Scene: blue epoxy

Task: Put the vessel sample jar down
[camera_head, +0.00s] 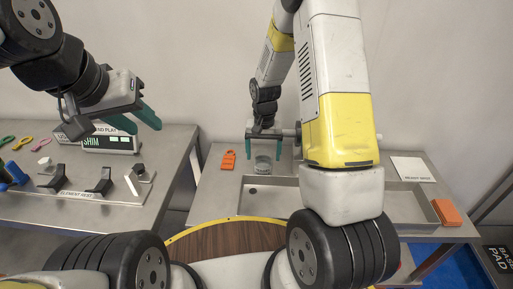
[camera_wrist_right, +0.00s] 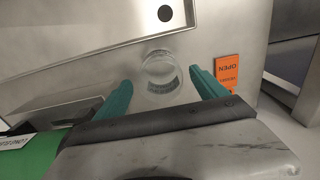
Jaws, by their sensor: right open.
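The vessel sample jar (camera_head: 262,164) is a small clear glass jar standing on the steel bench behind the sunken basin. In the right wrist view the jar (camera_wrist_right: 160,73) lies between and a little beyond the two teal fingertips. My right gripper (camera_head: 264,153) points down over the jar and is open, one finger to each side. The right wrist view also shows this gripper (camera_wrist_right: 160,85) with a gap between each finger and the jar. My left gripper (camera_head: 143,124) hangs in the air over the left bench, its teal fingers apart with nothing seen between them.
A steel basin (camera_head: 230,193) with a drain hole is just in front of the jar. An orange tag (camera_head: 228,160) lies left of the jar. A white card (camera_head: 412,169) and an orange block (camera_head: 447,212) are at the right. The left bench (camera_head: 178,150) holds tools and black holders.

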